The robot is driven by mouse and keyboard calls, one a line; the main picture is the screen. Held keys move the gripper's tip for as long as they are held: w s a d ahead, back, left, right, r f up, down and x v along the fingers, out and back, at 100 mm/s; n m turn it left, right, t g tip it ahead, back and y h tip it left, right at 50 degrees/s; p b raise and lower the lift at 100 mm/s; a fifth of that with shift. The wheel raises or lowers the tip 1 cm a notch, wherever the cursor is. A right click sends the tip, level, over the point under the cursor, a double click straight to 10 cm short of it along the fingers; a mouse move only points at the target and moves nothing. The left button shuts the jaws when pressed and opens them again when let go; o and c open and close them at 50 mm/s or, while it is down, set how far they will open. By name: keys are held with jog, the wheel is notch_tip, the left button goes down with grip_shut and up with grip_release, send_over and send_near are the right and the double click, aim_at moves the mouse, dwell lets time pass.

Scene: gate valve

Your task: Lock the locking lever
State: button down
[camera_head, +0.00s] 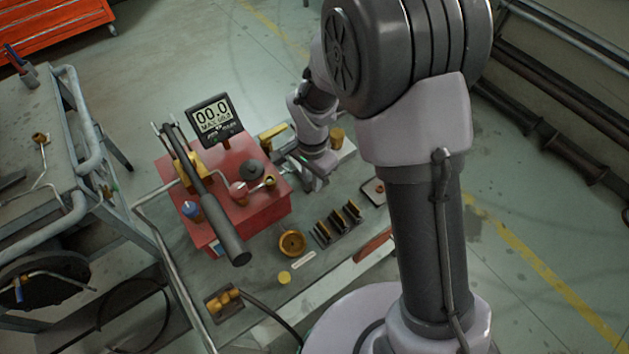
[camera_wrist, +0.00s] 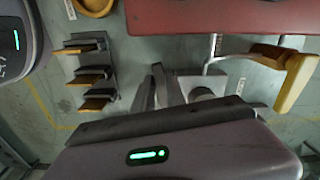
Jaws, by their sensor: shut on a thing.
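The red box (camera_head: 235,205) carries a black-handled pump lever (camera_head: 212,205) and a display reading "00.0". A yellow lever handle (camera_head: 272,132) stands at the box's far right side; it also shows at right in the wrist view (camera_wrist: 287,78), beside a grey rod. I cannot tell for sure that it is the locking lever. My gripper (camera_head: 306,168) is low at the box's right side. In the wrist view my gripper's grey fingers (camera_wrist: 163,84) are close together, left of and apart from the yellow handle. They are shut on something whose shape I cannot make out.
A black rack with yellow-brown pieces (camera_head: 337,222) stands on the grey bench near my gripper. A yellow ring-shaped dish (camera_head: 291,243) and a small yellow disc (camera_head: 284,278) lie nearby. A grey cart (camera_head: 60,150) stands at left. Open floor lies behind the bench.

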jog(key=c, duration=1.6)
grip_release()
jog(key=shift+c, duration=0.2)
